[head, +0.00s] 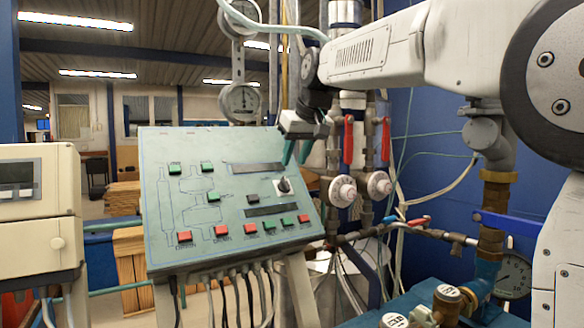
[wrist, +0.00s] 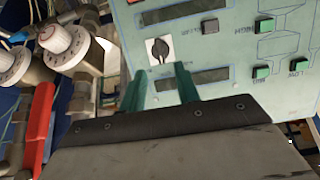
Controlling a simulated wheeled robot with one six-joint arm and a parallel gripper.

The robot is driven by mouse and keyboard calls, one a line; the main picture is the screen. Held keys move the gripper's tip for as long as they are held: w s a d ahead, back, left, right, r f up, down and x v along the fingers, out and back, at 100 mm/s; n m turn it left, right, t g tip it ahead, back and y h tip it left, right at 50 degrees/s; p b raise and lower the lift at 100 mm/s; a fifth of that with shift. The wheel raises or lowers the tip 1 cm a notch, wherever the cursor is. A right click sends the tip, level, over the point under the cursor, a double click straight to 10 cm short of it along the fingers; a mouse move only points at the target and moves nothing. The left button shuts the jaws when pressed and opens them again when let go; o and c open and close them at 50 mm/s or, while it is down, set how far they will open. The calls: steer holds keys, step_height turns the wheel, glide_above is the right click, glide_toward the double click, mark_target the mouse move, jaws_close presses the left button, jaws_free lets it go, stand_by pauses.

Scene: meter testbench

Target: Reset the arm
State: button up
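My gripper (head: 296,157) hangs in front of the upper right part of a sloped green control panel (head: 205,215). Its two green fingers are apart with nothing between them; they also show in the wrist view (wrist: 160,80). My white arm reaches in from the right of the head view. A black rotary knob (head: 284,185) on a white plate sits on the panel below the fingertips. In the wrist view the knob (wrist: 160,49) appears just beyond the gap between the fingers, and I see no contact.
The panel carries green buttons (head: 207,167) and red buttons (head: 184,237). Right of it stand pipes with white dials (head: 342,191) and red valve levers (head: 348,140). A pressure gauge (head: 513,276) is at lower right. A beige meter box (head: 38,215) stands at left.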

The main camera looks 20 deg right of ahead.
steer(key=shift+s+r, duration=0.1)
steer(key=shift+r, duration=0.1)
stand_by(0.3)
steer(key=s+d+f+g, duration=0.1)
steer(key=s+f, duration=0.8)
steer(key=s, duration=0.4)
steer(key=s+f+m+g, duration=0.1)
steer(key=s+f+g, duration=0.1)
steer(key=s+f, duration=0.6)
steer(key=s+d+f+m+g+h, duration=0.1)
steer(key=s+f, duration=0.8)
steer(key=s, duration=0.9)
steer(key=shift+d+f+g, duration=0.3)
steer(key=shift+g, duration=0.1)
steer(key=shift+s+d, duration=0.1)
steer(key=shift+s, duration=0.05)
